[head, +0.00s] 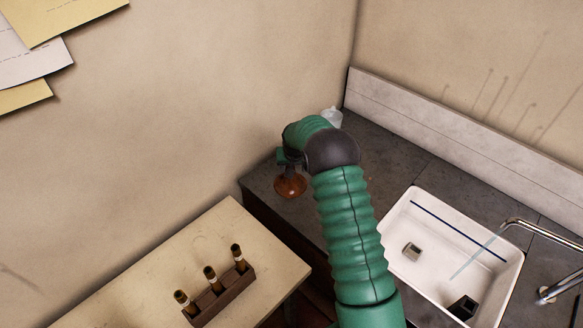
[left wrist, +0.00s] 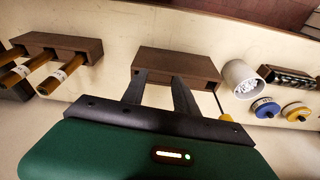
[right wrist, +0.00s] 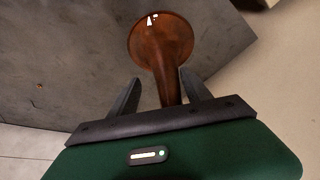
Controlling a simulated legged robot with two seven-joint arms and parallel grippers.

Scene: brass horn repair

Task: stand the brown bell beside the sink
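The brown bell (head: 290,186) is at the far left end of the dark counter, left of the white sink (head: 427,225). In the right wrist view the bell (right wrist: 160,42) has its flared end away from me, seemingly down on the counter, and its narrow stem towards my right gripper (right wrist: 158,90). The stem lies between the right fingers, with a gap visible on the left, so they look open around it. My left gripper (left wrist: 160,88) is open and empty over the pale table, before a brown block (left wrist: 178,66); it is outside the head view.
A pale table (head: 150,285) holds a brown rack (head: 222,295) with several tubes. A white cup (left wrist: 243,80) and blue and yellow round pieces stand on it. A translucent container (head: 332,117) is in the counter's back corner. A tap (head: 540,235) overhangs the sink.

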